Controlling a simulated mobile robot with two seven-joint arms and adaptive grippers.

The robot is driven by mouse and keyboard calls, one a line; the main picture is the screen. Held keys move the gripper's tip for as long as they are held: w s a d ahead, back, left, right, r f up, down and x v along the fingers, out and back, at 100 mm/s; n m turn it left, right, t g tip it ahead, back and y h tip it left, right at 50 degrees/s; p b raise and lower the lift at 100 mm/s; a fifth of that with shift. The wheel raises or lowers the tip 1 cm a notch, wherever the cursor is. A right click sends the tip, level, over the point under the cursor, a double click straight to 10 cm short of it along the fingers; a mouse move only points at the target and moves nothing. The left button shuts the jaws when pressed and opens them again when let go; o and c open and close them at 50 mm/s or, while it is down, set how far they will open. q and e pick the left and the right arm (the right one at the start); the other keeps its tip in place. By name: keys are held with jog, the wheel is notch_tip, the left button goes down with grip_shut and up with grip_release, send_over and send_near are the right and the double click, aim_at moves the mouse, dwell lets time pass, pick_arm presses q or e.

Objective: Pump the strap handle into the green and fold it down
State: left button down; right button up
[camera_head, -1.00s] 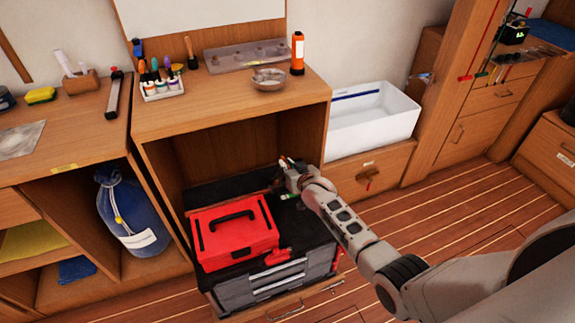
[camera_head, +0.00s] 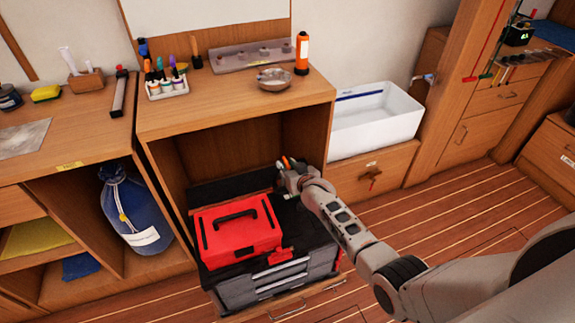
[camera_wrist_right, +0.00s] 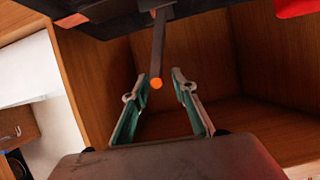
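In the right wrist view, a thin dark handle (camera_wrist_right: 159,45) with an orange tip (camera_wrist_right: 156,84) comes down from a dark body at the top of the picture. Its tip lies between the green-padded fingers of my right gripper (camera_wrist_right: 157,92), with a gap on each side. The right gripper is open. In the head view, my right gripper (camera_head: 286,171) is at the right rear of the black-topped grey chest (camera_head: 262,284), beside the red toolbox (camera_head: 237,232). An orange bit shows by its fingers; the rest of the handle is hidden. No green indicator can be made out. My left gripper is out of view.
The chest stands in a wooden cabinet (camera_head: 235,115), whose top and side walls surround the gripper. A metal bowl (camera_head: 274,80) and an orange flashlight (camera_head: 302,54) stand on top. A white basin (camera_head: 375,120) is to the right. The front floor is open.

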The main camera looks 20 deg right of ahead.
jog(key=shift+d+r, duration=0.1)
jog(key=shift+s+r, duration=0.2)
jog(key=shift+s, duration=0.4)
jog(key=v, duration=1)
jog(key=shift+s, duration=0.35)
jog(key=shift+r, duration=0.1)
